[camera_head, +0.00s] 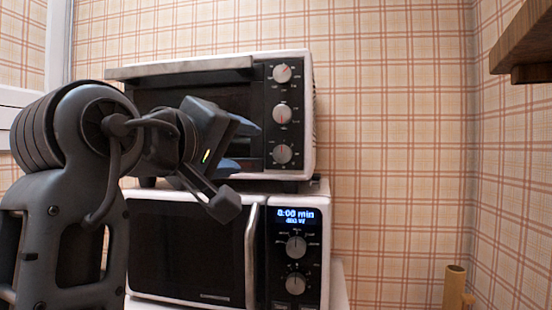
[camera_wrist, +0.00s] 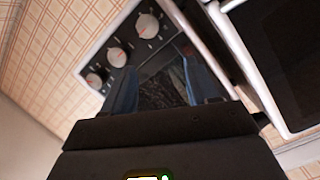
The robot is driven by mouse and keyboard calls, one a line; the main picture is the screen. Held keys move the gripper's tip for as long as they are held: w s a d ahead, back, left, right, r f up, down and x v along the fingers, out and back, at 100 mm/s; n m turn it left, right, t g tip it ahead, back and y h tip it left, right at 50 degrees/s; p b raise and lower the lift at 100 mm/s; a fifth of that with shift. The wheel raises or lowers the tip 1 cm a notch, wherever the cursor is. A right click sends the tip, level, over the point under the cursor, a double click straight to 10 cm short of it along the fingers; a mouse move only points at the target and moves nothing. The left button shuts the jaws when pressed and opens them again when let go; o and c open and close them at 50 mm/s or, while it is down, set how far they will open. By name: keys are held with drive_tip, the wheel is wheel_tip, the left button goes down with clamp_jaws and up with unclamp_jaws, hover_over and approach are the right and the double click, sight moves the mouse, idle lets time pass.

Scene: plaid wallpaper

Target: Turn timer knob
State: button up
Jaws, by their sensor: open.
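The toaster oven (camera_head: 307,120) has a black panel with three round silver knobs in a column: top (camera_head: 282,73), middle (camera_head: 282,113) and bottom (camera_head: 282,154). Which one is the timer cannot be read. Its knobs also show in the wrist view, one large (camera_wrist: 147,25), one in the middle (camera_wrist: 117,56) and one small (camera_wrist: 94,80). The microwave (camera_head: 325,240) below has two knobs (camera_head: 296,247) (camera_head: 296,284) under a lit display. My gripper (camera_head: 254,146) is open and empty, in front of the oven door, left of the knob column. Its blue fingers (camera_wrist: 158,62) touch no knob.
The microwave's vertical handle (camera_head: 252,255) sticks out below my gripper. A wooden shelf (camera_head: 525,45) juts in at upper right. A wooden cylinder (camera_head: 454,288) stands at lower right. The space right of the ovens is open before the plaid wall.

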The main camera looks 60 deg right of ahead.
sight(280, 154)
drive_tip(key=shift+s+d+f+m+g+y+p, duration=0.15)
drive_tip(key=shift+s+d+m+g+y, duration=0.2)
drive_tip(key=shift+d, duration=0.9)
drive_tip(key=shift+s+d+f+m+g+y+p, duration=0.1)
drive_tip(key=shift+s+d+g+y, duration=0.25)
drive_tip(key=shift+d, duration=0.9)
drive_tip(key=shift+s+d+f+m+g+y+p, duration=0.15)
drive_tip(key=shift+s+d+y, duration=0.25)
drive_tip(key=shift+d, duration=0.85)
drive_tip(key=shift+s, duration=0.1)
drive_tip(key=c, duration=1)
